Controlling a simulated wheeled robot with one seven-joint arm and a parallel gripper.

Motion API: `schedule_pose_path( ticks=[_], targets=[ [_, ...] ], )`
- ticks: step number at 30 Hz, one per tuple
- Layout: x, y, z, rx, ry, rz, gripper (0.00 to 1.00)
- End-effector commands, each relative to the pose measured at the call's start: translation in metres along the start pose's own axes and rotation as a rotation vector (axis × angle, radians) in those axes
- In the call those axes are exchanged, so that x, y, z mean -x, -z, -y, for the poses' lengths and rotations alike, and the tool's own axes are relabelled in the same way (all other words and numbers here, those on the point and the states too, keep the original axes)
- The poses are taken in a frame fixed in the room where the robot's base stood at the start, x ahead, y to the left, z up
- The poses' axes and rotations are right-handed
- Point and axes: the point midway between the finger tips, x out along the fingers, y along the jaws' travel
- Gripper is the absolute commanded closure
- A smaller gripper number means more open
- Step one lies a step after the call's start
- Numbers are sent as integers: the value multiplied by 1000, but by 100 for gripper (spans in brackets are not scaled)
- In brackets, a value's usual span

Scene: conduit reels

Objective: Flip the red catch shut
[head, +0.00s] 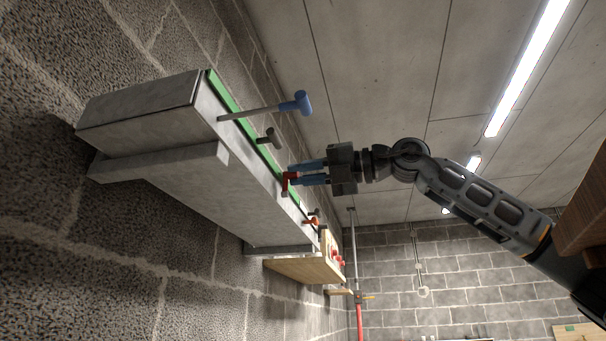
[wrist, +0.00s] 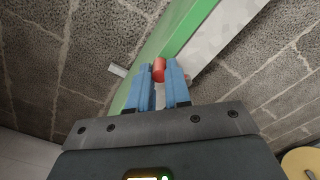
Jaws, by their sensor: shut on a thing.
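The red catch (head: 286,185) sits on the green-edged front of a long grey metal case (head: 190,165). My gripper (head: 291,174) reaches it from the right in the head view, with its blue fingers at the catch. In the wrist view, the rounded red end of the catch (wrist: 159,70) lies between the tips of my gripper (wrist: 160,76), which is shut on it. The fingers hide part of the catch, and its exact angle is hard to tell.
A blue-headed lever (head: 300,102) and a dark grey knob (head: 270,138) stick out from the case near my gripper. A small orange-red handle (head: 312,221) is on its other side. A wooden board (head: 305,269) with red knobs stands beyond. Space right of the case holds my arm.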

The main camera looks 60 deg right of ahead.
Motion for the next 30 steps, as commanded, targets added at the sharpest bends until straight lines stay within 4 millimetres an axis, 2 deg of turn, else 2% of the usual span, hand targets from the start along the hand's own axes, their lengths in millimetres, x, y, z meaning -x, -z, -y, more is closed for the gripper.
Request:
schedule_pose_path(
  ticks=[6, 7, 14, 23, 26, 30],
  targets=[
    [0, -1, 1, -1, 1, 1, 100],
    [0, -1, 1, -1, 1, 1, 79],
    [0, 0, 0, 0, 1, 1, 57],
    [3, 0, 1, 0, 1, 1, 56],
    [14, 0, 1, -1, 1, 2, 56],
    [37, 0, 2, -1, 1, 4, 56]
  ],
)
